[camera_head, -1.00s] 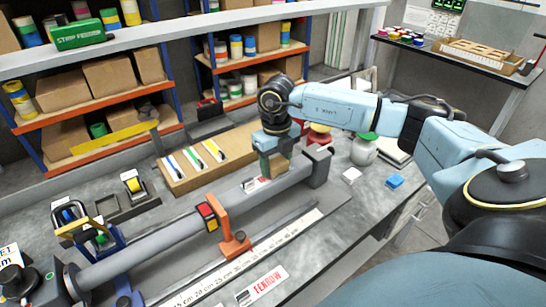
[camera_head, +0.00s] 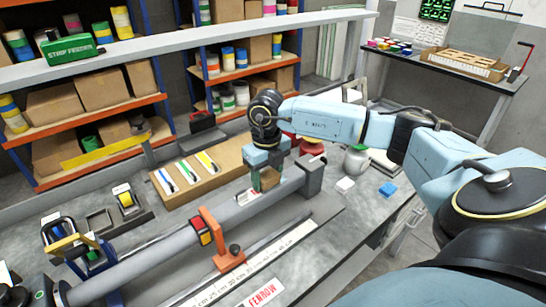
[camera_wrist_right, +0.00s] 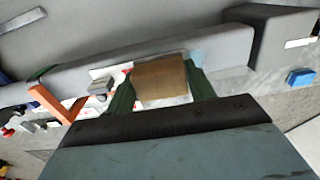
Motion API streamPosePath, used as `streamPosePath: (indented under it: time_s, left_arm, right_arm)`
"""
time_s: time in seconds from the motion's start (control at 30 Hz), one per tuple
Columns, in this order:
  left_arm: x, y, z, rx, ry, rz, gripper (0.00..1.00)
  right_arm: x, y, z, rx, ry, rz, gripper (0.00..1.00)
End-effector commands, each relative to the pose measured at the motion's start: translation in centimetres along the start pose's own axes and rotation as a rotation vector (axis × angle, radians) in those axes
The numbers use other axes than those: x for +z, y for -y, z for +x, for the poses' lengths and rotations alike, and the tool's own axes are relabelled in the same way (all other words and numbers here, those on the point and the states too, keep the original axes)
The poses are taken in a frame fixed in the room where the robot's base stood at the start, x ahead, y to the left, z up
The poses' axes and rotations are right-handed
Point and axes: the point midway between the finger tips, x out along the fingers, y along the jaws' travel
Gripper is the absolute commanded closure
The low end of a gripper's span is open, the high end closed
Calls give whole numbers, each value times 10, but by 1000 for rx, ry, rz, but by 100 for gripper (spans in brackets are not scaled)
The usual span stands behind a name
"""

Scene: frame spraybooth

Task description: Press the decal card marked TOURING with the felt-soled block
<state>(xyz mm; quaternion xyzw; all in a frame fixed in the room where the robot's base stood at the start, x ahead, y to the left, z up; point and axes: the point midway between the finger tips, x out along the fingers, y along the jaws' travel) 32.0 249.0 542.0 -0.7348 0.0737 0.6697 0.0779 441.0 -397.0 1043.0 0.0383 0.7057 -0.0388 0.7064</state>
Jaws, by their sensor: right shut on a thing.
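My right gripper (camera_head: 266,180) is shut on a tan-brown block (camera_head: 271,177), which also shows between the green fingers in the right wrist view (camera_wrist_right: 160,80). The block is at the grey tube (camera_head: 150,262), near its right end. A small white card with red print (camera_head: 245,197) lies on the tube just left of the block, partly hidden by it. Its wording is too small to read. The block's underside is hidden, so I cannot tell whether it touches the card. A loose card reading FENROW (camera_head: 263,293) lies at the front. My left gripper is not in view.
An orange clamp arm (camera_head: 222,240) stands against the tube left of the card. A grey end support (camera_head: 309,173) is close on the right. A strip board (camera_head: 187,172) lies behind. A blue block (camera_head: 387,189) and a white jar (camera_head: 356,160) stand to the right.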

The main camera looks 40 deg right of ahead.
Motion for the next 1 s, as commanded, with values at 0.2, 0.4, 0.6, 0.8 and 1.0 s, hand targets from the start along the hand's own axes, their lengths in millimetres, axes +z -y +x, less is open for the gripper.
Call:
streamPosePath:
  time_s: [0.2, 0.4, 0.6, 0.8, 1.0]
  left_arm:
    - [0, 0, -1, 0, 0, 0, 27]
    - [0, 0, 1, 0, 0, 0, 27]
    - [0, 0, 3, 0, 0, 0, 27]
    - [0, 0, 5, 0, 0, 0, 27]
    - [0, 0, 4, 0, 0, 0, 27]
  right_arm:
    - [-1, -6, 2, -1, -3, 0, 65]
    - [-1, 4, 2, -1, -3, 2, 65]
    - [-1, 18, 1, -1, -3, 2, 65]
    - [-1, 30, 0, -1, -2, 1, 65]
    - [0, 30, -1, 0, -1, 0, 65]
